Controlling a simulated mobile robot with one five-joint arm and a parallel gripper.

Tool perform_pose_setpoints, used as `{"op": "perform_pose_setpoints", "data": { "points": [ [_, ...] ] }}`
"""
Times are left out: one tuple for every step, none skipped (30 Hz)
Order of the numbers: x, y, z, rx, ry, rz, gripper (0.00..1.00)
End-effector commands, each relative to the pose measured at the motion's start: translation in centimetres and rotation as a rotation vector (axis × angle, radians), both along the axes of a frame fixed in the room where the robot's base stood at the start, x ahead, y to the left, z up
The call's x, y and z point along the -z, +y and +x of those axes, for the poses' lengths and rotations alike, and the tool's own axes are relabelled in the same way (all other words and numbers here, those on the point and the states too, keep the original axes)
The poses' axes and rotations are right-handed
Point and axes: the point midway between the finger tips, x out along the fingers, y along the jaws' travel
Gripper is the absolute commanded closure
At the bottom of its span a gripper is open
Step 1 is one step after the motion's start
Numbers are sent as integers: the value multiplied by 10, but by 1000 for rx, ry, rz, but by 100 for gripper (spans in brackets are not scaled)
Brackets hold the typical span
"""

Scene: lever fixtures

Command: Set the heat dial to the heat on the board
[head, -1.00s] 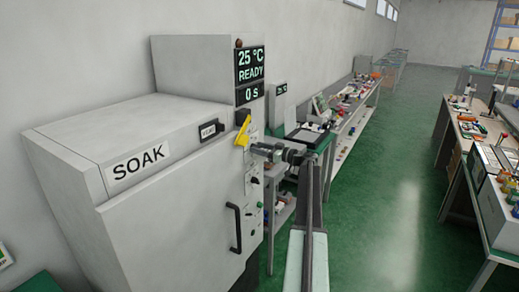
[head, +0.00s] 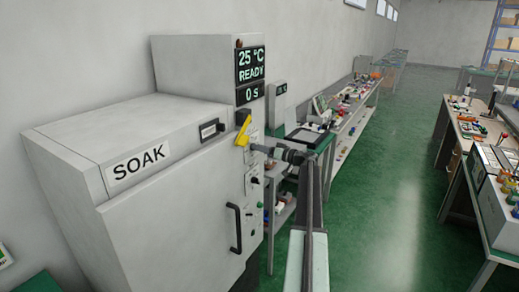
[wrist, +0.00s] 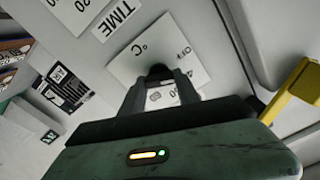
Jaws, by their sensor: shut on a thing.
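The heat dial (wrist: 160,71) is a black knob on a white plate marked °C and OFF, on the front panel of the grey SOAK oven (head: 180,200). My gripper (wrist: 161,78) is shut on the knob in the wrist view, its two fingers on either side of it. The fingers and gripper body hide part of the scale, so I cannot read the dial's setting. In the head view my gripper (head: 262,149) reaches the panel from the right, and the dial is hidden. The oven display (head: 250,66) reads 25 °C, READY, and 0 s below.
A yellow lever (head: 243,130) sits close left of my gripper and also shows in the wrist view (wrist: 292,92). A TIME plate (wrist: 116,19) is beside the dial plate. A black door handle (head: 235,228) is lower down. Benches (head: 350,120) stand behind; green floor is open at right.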

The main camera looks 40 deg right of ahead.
Motion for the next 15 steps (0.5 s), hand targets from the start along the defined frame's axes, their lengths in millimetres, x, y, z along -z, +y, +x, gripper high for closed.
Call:
{"op": "perform_pose_setpoints", "data": {
  "points": [
    [1, -1, -1, 1, 10, 34, 100],
    [1, -1, -1, 1, 17, 57, 100],
    [1, -1, -1, 1, 24, 87, 100],
    [1, -1, -1, 1, 29, 107, 100],
    [1, -1, -1, 1, 34, 129, 100],
    [1, -1, -1, 1, 41, 156, 100],
    [1, -1, -1, 1, 45, 174, 100],
    [1, -1, -1, 1, 49, 192, 100],
    [2, -1, -1, 1, 56, 215, 100],
    [2, -1, -1, 1, 60, 230, 100],
    [2, -1, -1, 1, 63, 245, 100],
    [2, -1, -1, 0, 68, 262, 100],
    [2, -1, -1, 0, 70, 274, 100],
    [2, -1, -1, 0, 73, 286, 100],
    [2, -1, -1, 0, 77, 299, 100]
  ]
}}
